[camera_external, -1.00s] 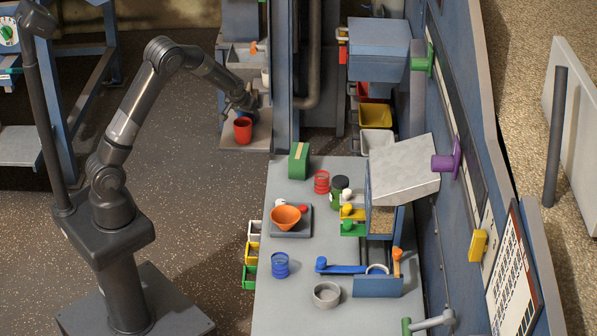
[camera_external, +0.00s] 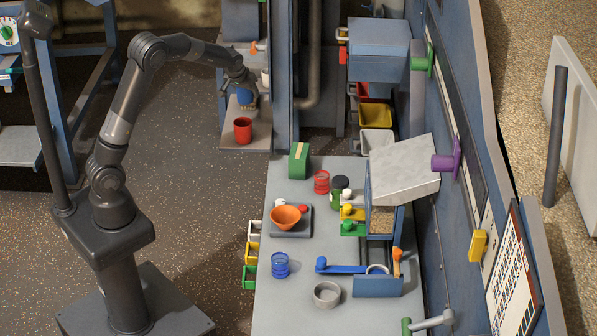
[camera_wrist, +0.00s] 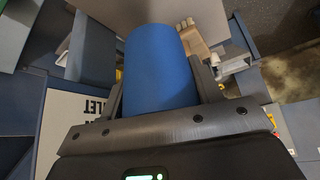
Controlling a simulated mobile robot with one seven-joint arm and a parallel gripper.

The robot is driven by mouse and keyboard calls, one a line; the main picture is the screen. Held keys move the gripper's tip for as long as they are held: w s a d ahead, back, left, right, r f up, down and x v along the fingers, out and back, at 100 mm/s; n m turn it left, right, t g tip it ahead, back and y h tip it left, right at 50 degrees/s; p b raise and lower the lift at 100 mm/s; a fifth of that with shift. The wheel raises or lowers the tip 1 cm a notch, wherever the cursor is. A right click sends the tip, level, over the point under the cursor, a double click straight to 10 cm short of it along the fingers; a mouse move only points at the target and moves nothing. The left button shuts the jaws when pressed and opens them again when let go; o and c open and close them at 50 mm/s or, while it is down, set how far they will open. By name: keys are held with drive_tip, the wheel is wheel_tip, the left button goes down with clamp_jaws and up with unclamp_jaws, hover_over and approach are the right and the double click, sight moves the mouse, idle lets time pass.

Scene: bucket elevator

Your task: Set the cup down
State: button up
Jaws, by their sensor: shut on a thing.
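My gripper (camera_external: 245,90) is shut on a blue cup (camera_wrist: 160,70), which fills the space between the two fingers in the wrist view. In the external view the blue cup (camera_external: 247,97) is partly hidden by my gripper. It is over the grey shelf at the foot of the blue column, behind a red cup (camera_external: 243,130). The red cup stands upright on the shelf (camera_external: 230,143). I cannot tell whether the blue cup touches the shelf.
A blue column (camera_external: 281,75) rises just right of the shelf. A grey worktable (camera_external: 290,325) in front carries an orange bowl (camera_external: 286,217), a green box (camera_external: 299,160) and several other items. Small coloured bins line its left edge.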

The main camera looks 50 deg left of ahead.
drive_tip(key=s+d+r+m+h, duration=0.1)
drive_tip(key=s+d+r+m, duration=0.1)
drive_tip(key=d+r, duration=0.35)
drive_tip(key=s+d+r+m+h, duration=0.1)
drive_tip(key=s+d+r+m, duration=0.1)
drive_tip(key=d, duration=0.7)
drive_tip(key=w+d+f+m+h, duration=0.1)
drive_tip(key=w+d+f+m, duration=0.1)
drive_tip(key=w+d+f, duration=0.5)
drive_tip(key=w+d+f+m+h, duration=0.1)
drive_tip(key=w+d+f, duration=0.2)
drive_tip(key=d, duration=0.9)
drive_tip(key=w+d+f+m, duration=0.2)
drive_tip(key=w+d+f, duration=0.35)
drive_tip(key=d, duration=0.35)
wheel_tip(320, 180, down, 10)
drive_tip(key=shift+w+d+r, duration=0.1)
drive_tip(key=shift+d+r, duration=0.05)
drive_tip(key=o, duration=1)
drive_tip(key=shift+c, duration=0.2)
